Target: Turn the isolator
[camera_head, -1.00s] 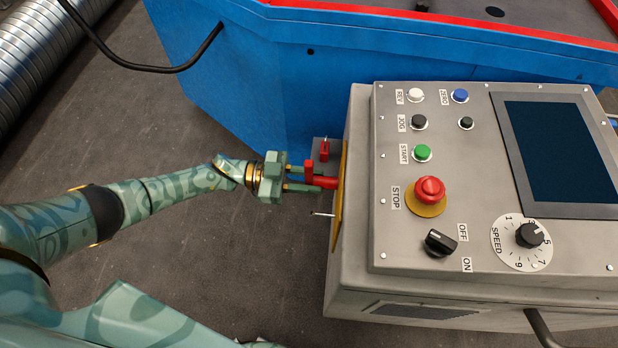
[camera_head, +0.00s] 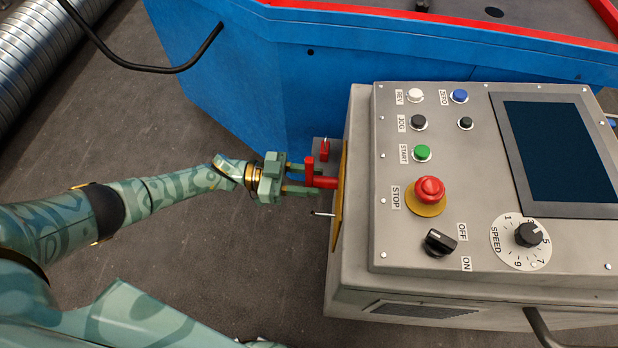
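The isolator is a red handle (camera_head: 324,182) on a yellow plate (camera_head: 340,190) on the left side of the grey control box. Its bar (camera_head: 309,170) stands out toward my gripper. My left gripper (camera_head: 308,181) comes in from the left with its two fingers apart. The fingertips are close to the handle's bar, one on the far side and one on the near side. Whether they touch it I cannot tell. My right gripper is not in view.
A small red padlock-like part (camera_head: 325,149) sits just beyond the handle. A thin metal pin (camera_head: 322,213) sticks out nearer. The control box (camera_head: 355,270) stands right, with buttons and a screen (camera_head: 560,150). A blue machine (camera_head: 230,90) is behind.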

